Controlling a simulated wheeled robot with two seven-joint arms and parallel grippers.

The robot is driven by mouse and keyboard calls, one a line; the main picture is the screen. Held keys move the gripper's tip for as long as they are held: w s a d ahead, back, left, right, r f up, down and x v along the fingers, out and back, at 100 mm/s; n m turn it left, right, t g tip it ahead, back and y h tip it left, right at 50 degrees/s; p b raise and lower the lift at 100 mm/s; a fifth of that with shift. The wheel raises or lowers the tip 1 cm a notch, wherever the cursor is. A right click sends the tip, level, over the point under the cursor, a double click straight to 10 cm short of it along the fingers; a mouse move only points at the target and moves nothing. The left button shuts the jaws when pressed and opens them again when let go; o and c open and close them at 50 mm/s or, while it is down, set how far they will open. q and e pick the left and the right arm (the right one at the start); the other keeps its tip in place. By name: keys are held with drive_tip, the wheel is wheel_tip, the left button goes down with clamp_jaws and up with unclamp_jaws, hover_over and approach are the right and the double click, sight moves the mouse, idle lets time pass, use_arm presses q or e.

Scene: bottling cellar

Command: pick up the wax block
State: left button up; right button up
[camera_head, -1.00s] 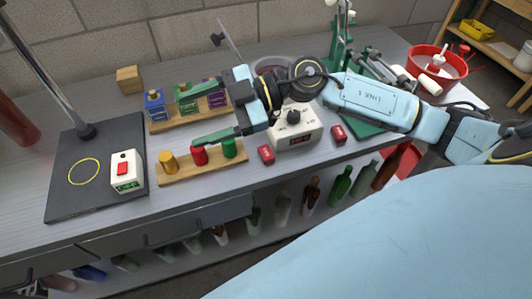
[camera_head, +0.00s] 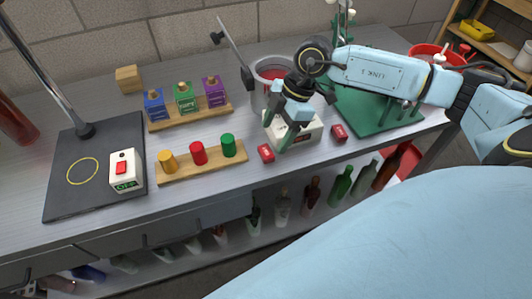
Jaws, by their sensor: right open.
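Two small red blocks with pale marks, which look like wax blocks, lie on the grey bench. The left red block (camera_head: 266,153) is in front of the white heater-like device, and the right red block (camera_head: 339,132) is to its right. My left gripper is not in view.
A white device with a grey pot (camera_head: 272,72) stands behind my gripper. A green stand base (camera_head: 375,118) is to the right. Bottles stand on the shelf below.

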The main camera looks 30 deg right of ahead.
sight(263, 157)
drive_tip(key=x, duration=0.6)
drive_tip(key=shift+d, duration=0.1)
drive_tip(key=shift+r, duration=0.1)
drive_tip(key=c, duration=1.1)
drive_tip(key=shift+o, duration=0.2)
wheel_tip(263, 157, up, 10)
drive_tip(key=shift+p, duration=0.35)
